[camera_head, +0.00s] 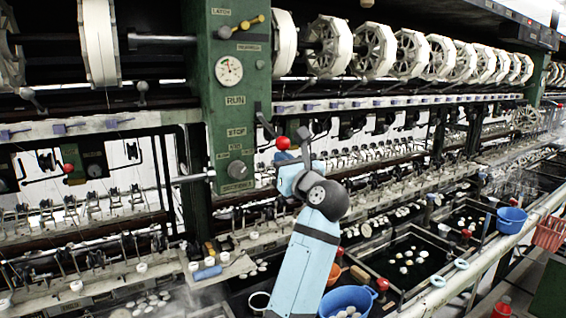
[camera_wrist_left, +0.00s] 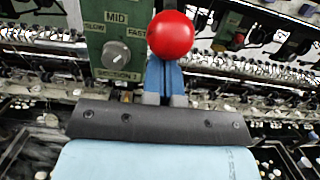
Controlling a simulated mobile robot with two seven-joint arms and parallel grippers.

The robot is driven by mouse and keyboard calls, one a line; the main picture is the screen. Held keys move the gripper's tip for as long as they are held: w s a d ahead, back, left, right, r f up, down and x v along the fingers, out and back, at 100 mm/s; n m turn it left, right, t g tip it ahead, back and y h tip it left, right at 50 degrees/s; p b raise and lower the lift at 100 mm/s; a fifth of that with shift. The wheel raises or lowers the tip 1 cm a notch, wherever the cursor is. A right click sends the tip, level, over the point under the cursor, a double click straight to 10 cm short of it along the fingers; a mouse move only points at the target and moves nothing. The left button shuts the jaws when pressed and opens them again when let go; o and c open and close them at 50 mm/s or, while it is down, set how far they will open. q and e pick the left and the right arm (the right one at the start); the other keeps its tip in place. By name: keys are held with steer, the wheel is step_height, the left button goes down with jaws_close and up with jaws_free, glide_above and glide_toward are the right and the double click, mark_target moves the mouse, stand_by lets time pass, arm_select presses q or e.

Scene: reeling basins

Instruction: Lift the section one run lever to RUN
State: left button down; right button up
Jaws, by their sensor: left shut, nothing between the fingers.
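The section one run lever is a dark handle ending in a red ball (camera_head: 283,143), beside a green post (camera_head: 226,75) marked RUN above STOP. The ball hangs low, a little below the STOP label. My left gripper (camera_head: 286,158) is shut and empty, with its blue fingers just under the ball. In the left wrist view the red ball (camera_wrist_left: 171,35) stands just beyond the shut fingers (camera_wrist_left: 165,72) and hides their tips. I cannot tell whether they touch. My right gripper is not in view.
A round knob (camera_head: 237,170) sits low on the green post, and a gauge (camera_head: 229,70) higher up. White reels (camera_head: 373,48) line the top. Blue bowls (camera_head: 511,219) and dark basins (camera_head: 410,258) lie below on the right.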

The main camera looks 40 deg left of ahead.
mark_target(287, 143)
arm_select(q)
steer(key=shift+r, duration=0.5)
steer(key=shift+s+d+r+p, duration=0.1)
steer(key=shift+d+r+p, duration=0.1)
steer(key=shift+r+p, duration=0.55)
steer(key=shift+s+d+r+p, duration=0.1)
steer(key=shift+d+r+p, duration=0.2)
steer(key=shift+r, duration=0.7)
steer(key=shift+a, duration=0.1)
steer(key=shift+r, duration=0.15)
steer(key=shift+r+p, duration=0.6)
steer(key=shift+r, duration=0.2)
steer(key=shift+f+b, duration=0.7)
steer(key=shift+f, duration=0.15)
